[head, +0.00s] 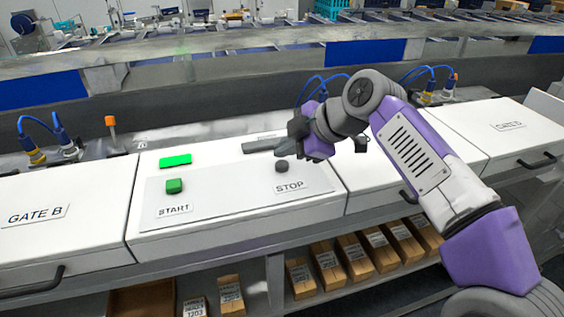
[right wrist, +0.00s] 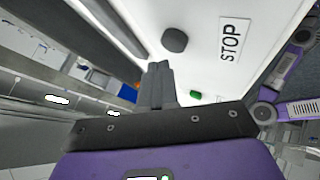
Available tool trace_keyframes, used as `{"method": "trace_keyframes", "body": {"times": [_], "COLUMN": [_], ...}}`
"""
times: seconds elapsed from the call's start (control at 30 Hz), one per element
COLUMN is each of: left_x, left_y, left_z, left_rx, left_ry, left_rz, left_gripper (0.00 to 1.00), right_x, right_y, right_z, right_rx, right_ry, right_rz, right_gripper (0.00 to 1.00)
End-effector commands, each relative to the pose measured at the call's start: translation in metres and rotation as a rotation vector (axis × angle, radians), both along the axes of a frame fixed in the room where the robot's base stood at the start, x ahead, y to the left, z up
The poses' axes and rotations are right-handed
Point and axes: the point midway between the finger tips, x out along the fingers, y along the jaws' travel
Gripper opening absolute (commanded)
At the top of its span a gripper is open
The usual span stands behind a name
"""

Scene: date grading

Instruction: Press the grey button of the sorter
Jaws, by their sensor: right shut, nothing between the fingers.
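The grey button (head: 281,165) is a dark round knob above the STOP label (head: 290,186) on the white sorter panel (head: 230,205). In the right wrist view, the grey button (right wrist: 174,40) shows just beyond my shut fingertips. My right gripper (head: 297,131) is near the button, slightly above and to its right in the head view. The right gripper (right wrist: 158,72) is shut and empty. A gap shows between fingertips and button in the picture; I cannot tell the exact distance. My left gripper is not in view.
A green START button (head: 174,186) and a lit green rectangle (head: 175,160) are on the panel's left. A grey bar (head: 262,144) lies behind the grey button. GATE B's white cover (head: 60,220) is at left. Boxes (head: 327,266) stand on the shelf below.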

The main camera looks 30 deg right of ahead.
Motion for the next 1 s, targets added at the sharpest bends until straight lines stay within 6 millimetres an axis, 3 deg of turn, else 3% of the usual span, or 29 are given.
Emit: {"method": "trace_keyframes", "body": {"times": [0.73,1.0], "left_x": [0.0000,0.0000], "left_y": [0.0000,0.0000], "left_z": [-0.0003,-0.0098], "left_rx": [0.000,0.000], "left_ry": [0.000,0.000], "left_rz": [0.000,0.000], "left_gripper": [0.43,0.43], "right_x": [0.0000,0.0001], "right_y": [0.0000,0.0005], "right_z": [-0.0002,-0.0088], "right_rx": [0.000,0.000], "right_ry": [0.000,0.000], "right_rz": [0.000,0.002], "right_gripper": [0.00,0.00]}}
